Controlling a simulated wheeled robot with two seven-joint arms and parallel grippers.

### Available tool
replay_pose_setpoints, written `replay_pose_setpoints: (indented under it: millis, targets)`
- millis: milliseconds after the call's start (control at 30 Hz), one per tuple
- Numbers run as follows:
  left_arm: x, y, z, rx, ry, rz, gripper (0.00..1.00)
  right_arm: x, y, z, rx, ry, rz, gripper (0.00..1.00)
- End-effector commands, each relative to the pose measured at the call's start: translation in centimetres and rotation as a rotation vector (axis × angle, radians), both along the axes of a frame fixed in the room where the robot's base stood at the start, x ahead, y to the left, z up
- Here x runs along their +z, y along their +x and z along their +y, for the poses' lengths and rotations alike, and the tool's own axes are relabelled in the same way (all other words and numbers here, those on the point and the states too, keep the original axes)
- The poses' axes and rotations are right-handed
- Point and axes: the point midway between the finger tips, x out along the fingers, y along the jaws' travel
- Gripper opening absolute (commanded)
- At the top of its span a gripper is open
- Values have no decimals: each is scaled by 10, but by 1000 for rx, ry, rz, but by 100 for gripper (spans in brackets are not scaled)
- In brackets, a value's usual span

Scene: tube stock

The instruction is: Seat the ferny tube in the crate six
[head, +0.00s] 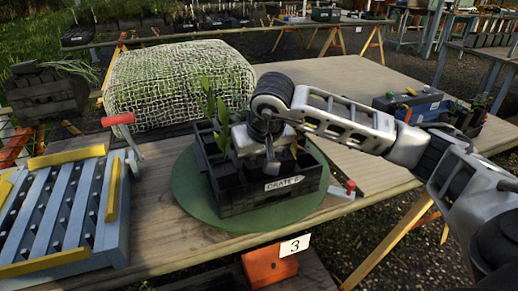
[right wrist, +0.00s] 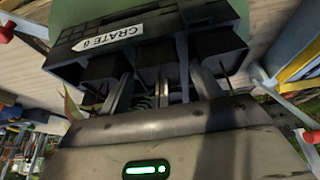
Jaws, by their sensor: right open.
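The black crate six (head: 262,205), labelled "CRATE 6", stands on a round green mat and holds several dark tubes. Its label side also shows upside down in the right wrist view (right wrist: 75,52). Upright broad green leaves (head: 222,118) rise from the crate's left part. I cannot tell which tube is the ferny one. My right gripper (head: 270,165) is over the crate, pointing down. In the right wrist view its open fingers (right wrist: 160,88) reach down among the dark tubes (right wrist: 155,68); whether they touch is unclear. My left gripper is out of view.
A green mat (head: 190,190) lies under the crate. A blue-grey slatted rack (head: 60,205) stands left. A netted bale (head: 180,82) is behind. A blue box (head: 410,105) with small items stands right. The table between crate and blue box is clear.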

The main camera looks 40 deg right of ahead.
Motion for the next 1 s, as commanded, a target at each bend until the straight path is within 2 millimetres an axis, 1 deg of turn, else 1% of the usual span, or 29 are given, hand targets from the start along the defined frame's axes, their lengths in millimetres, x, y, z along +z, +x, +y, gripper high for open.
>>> replay_pose_setpoints:
  millis: [33, 167, 500, 600, 700, 833, 1000]
  targets:
    - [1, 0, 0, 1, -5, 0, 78, -3, -1, 0, 1, -1, 7, 70]
    - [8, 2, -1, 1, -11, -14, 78, 16, -7, 2, 1, -1, 2, 70]
    - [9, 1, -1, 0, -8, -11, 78, 94, -37, 10, 3, 0, -6, 70]
    - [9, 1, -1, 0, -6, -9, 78, 114, -46, 12, 0, 0, -5, 70]
    - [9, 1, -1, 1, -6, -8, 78, 129, -52, 14, 3, 0, -4, 70]
    - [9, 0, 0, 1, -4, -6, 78, 142, -58, 15, 0, 0, -2, 70]
    - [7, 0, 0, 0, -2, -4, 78, 148, -61, 15, 1, -1, -1, 70]
